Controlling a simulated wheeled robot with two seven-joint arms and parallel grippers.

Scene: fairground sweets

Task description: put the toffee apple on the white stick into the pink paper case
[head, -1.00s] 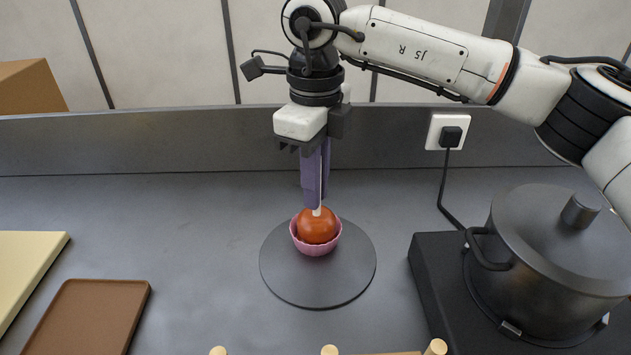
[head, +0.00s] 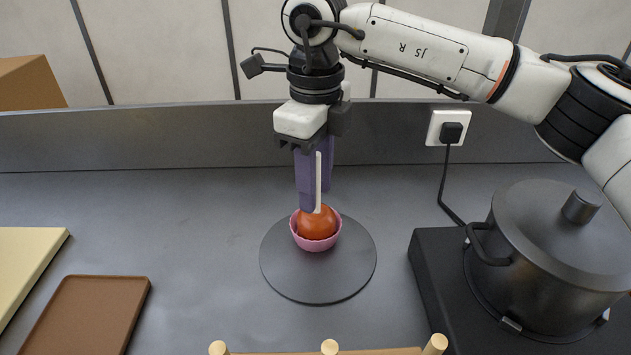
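The toffee apple (head: 317,224), glossy orange-red, sits in the pink paper case (head: 318,244) with its white stick (head: 318,183) pointing up. The case stands on a round dark grey plate (head: 318,286). My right gripper (head: 314,205) points down just above the apple, its purple fingers around the stick's height. The fingers are parted, with the stick visible in front of or between them, so it appears open and no longer clamped. The apple's lower part is hidden inside the case. My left gripper is out of view.
A dark pot (head: 545,258) stands on a black hob (head: 432,285) at the right, with a cable to a wall socket. A brown tray (head: 88,318) and a cream board (head: 25,262) lie at the left. Wooden peg ends (head: 329,347) show along the bottom edge. The counter between is mostly clear.

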